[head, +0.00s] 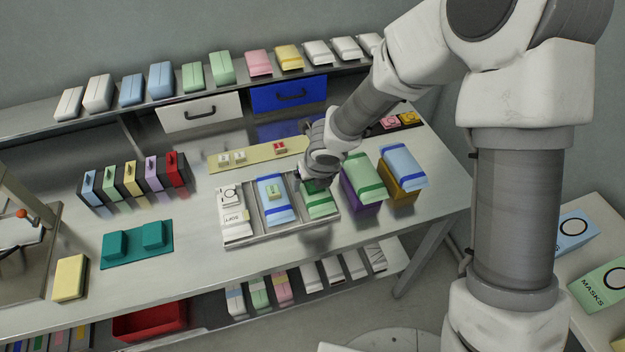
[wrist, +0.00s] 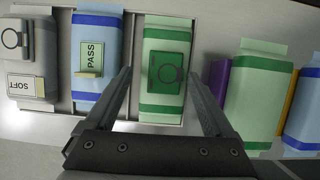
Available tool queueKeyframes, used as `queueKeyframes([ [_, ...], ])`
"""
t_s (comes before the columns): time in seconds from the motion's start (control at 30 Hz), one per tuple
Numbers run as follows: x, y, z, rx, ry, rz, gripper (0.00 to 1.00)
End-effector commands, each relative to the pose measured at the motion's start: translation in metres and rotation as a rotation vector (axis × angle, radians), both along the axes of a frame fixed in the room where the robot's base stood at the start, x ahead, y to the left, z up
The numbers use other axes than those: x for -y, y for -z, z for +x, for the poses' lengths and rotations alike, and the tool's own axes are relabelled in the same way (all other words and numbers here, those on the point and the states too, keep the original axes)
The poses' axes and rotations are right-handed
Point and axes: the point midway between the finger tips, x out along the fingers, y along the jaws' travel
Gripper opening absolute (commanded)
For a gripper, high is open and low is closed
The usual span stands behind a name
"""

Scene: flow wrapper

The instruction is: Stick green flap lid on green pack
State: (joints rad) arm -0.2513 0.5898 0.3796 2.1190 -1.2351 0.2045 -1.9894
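The green pack (wrist: 161,105) lies in the right part of the grey tray, with darker green bands near its ends. It also shows in the head view (head: 321,208), partly under my gripper. The dark green flap lid (wrist: 158,76), with a ring outline on it, lies flat on the middle of the pack's top. Whether it is stuck down cannot be told. My gripper (wrist: 160,71) is over the pack, its fingers spread wide on either side of the lid and not touching it. In the head view my gripper (head: 318,182) hides part of the lid.
In the tray (head: 262,237), a blue pack (head: 267,211) with a PASS label and a white pack marked SOFT (head: 236,232) lie left of the green pack. Green-topped purple (head: 361,190) and blue-topped yellow boxes (head: 398,193) stand close on the right. Teal blocks (head: 137,243) stand left.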

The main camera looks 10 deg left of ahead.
Motion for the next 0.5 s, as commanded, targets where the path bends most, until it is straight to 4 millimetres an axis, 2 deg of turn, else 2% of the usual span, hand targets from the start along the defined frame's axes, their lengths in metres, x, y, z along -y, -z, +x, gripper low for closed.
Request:
queueKeyframes([
  [0.27,0.001,-0.008,-0.001,0.002,0.001,0.001,0.88],
  [0.37,0.003,-0.023,-0.005,0.002,0.001,0.002,0.88],
  [0.5,0.010,-0.051,-0.014,0.004,0.001,0.002,0.88],
])
